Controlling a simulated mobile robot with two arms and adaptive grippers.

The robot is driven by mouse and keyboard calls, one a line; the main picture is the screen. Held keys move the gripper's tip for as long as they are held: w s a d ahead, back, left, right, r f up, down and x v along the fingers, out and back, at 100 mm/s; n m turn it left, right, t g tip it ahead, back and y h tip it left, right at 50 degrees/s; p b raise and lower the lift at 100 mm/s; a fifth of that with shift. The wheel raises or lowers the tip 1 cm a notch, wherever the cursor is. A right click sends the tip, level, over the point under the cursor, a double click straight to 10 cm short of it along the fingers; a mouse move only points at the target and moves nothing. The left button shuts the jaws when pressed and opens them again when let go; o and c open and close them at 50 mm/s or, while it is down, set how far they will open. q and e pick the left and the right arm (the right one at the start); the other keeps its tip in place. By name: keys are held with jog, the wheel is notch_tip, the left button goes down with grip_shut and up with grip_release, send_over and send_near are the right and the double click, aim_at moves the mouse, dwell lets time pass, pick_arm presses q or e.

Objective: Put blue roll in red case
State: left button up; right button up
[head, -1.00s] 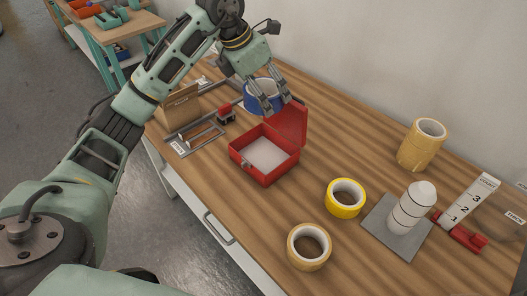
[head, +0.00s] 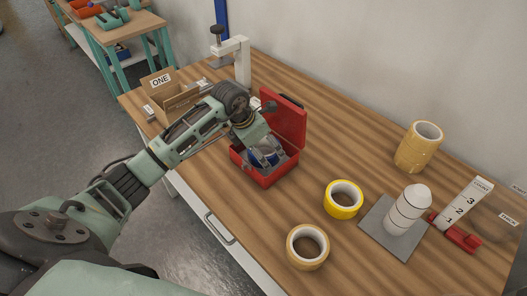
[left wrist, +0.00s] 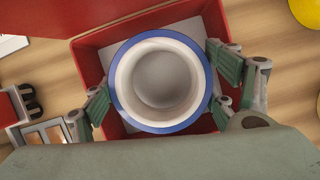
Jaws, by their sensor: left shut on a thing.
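The red case (head: 246,172) stands on the wooden table with its lid up at the back; it also shows in the left wrist view (left wrist: 85,42). The blue roll (head: 262,155) is inside or just over the case's opening. In the left wrist view the blue roll (left wrist: 118,85) is seen end-on, with a white inner ring, between the fingers. My left gripper (left wrist: 160,83) is shut on it, fingers on either side, and in the head view the gripper (head: 265,154) reaches down into the case. How far the roll is from the case floor cannot be told. My right gripper is not in view.
A yellow roll (head: 343,216) and tan rolls (head: 290,246) (head: 402,150) stand to the right. A grey plate with a white post (head: 368,232) and a red counter stand (head: 463,238) are further right. A cardboard box (head: 162,93) and white clamp (head: 243,62) are at the left.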

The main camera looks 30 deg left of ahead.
pick_arm(q)
jog(key=shift+f, duration=1.05)
jog(key=o, duration=1)
jog(key=shift+f, duration=0.15)
jog(key=shift+c, duration=0.2)
jog(key=b+v, duration=0.1)
jog(key=v, duration=1.1)
jog(key=shift+a, duration=0.1)
